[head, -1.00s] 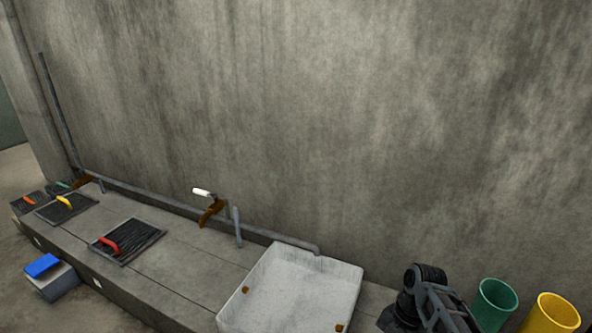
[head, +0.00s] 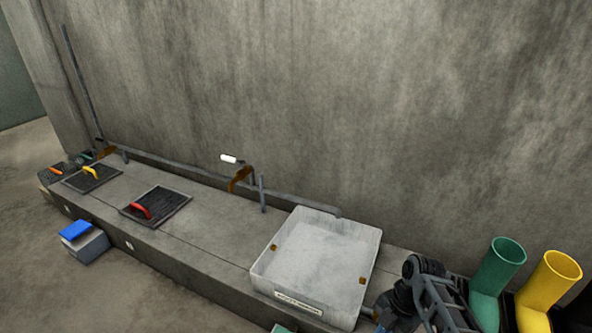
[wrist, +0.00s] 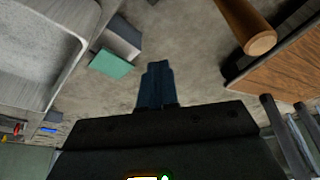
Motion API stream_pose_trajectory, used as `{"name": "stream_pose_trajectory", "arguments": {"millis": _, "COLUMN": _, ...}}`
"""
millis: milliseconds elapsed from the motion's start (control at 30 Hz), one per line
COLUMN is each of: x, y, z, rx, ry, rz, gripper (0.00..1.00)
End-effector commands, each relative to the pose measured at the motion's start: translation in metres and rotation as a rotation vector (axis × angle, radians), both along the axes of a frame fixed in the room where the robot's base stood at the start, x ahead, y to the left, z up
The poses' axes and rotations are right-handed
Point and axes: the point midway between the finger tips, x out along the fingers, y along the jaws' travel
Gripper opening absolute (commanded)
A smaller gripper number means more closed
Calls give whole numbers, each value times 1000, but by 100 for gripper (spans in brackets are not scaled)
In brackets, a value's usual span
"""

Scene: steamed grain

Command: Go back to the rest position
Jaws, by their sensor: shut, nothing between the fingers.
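In the wrist view the dark blue fingers of my gripper (wrist: 157,84) are together, with nothing between them. They stand over bare floor. Part of my dark arm shows at the lower right of the head view, just right of the white basin (head: 318,262); the fingers are not visible there.
A long concrete bench (head: 215,240) runs along the wall with dark lids with red (head: 142,211) and yellow (head: 91,172) handles. A blue-topped box (head: 85,242) stands on the floor. Green (head: 497,270) and yellow (head: 551,280) boots stand right of my arm. A wooden cylinder (wrist: 247,28) is near the wrist.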

Motion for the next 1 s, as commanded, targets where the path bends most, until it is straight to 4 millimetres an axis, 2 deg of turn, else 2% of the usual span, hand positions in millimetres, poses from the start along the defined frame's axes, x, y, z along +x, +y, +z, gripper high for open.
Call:
{"name": "stream_pose_trajectory", "arguments": {"millis": 367, "x": -42, "y": 26, "z": -44, "rx": -23, "ry": -77, "rz": -231, "gripper": 0}}
{"name": "stream_pose_trajectory", "arguments": {"millis": 467, "x": -62, "y": 35, "z": -58, "rx": -24, "ry": -110, "rz": -339, "gripper": 0}}
{"name": "stream_pose_trajectory", "arguments": {"millis": 600, "x": -98, "y": 47, "z": -73, "rx": -16, "ry": -172, "rz": -534, "gripper": 0}}
{"name": "stream_pose_trajectory", "arguments": {"millis": 800, "x": -154, "y": 56, "z": -74, "rx": 26, "ry": -264, "rz": -828, "gripper": 0}}
{"name": "stream_pose_trajectory", "arguments": {"millis": 1000, "x": -213, "y": 53, "z": -51, "rx": 109, "ry": -352, "rz": -1120, "gripper": 0}}
